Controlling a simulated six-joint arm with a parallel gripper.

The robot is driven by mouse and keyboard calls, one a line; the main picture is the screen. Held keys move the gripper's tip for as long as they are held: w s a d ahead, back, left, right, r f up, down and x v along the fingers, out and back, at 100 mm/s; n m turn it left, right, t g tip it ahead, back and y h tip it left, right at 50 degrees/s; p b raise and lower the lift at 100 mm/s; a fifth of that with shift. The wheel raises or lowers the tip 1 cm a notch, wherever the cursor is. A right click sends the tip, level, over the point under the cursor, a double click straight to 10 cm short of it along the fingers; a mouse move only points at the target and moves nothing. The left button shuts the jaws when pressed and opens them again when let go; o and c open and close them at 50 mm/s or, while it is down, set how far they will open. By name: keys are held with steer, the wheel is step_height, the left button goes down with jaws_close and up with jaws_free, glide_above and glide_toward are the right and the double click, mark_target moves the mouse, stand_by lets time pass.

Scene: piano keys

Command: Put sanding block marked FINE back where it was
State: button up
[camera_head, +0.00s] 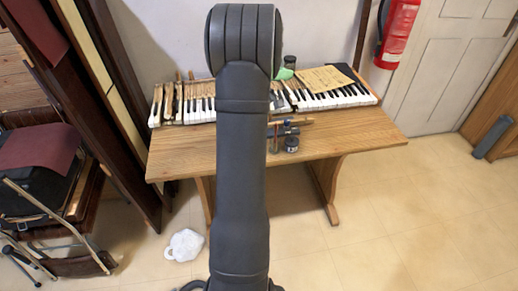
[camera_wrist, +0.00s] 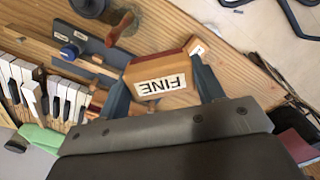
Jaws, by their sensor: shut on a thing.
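The sanding block marked FINE (camera_wrist: 160,86) is orange-brown with a white label, and its lettering appears upside down in the wrist view. My gripper (camera_wrist: 163,80) is shut on it, with one blue-grey finger at each side. The wooden table (camera_wrist: 152,48) shows behind the block; I cannot tell how far above it the block is held. In the head view my arm hides the gripper and the block. A second small reddish-brown piece with a pale label (camera_wrist: 197,48) shows just behind the block's right end; I cannot tell what it is.
A dark jar (camera_head: 291,143) stands near the table's front edge. A green cloth (camera_head: 285,74) and a yellowish paper (camera_head: 326,78) lie at the back. The table's right end is clear.

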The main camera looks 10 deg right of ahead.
step_height(320, 180, down, 13)
steer(key=shift+f, duration=0.2)
steer(key=shift+f, duration=0.1)
steer(key=o, duration=0.9)
steer(key=shift+o, duration=0.2)
step_height(320, 180, up, 12)
steer(key=shift+r, duration=0.15)
step_height(320, 180, down, 12)
steer(key=shift+f, duration=0.15)
steer(key=shift+r, duration=2)
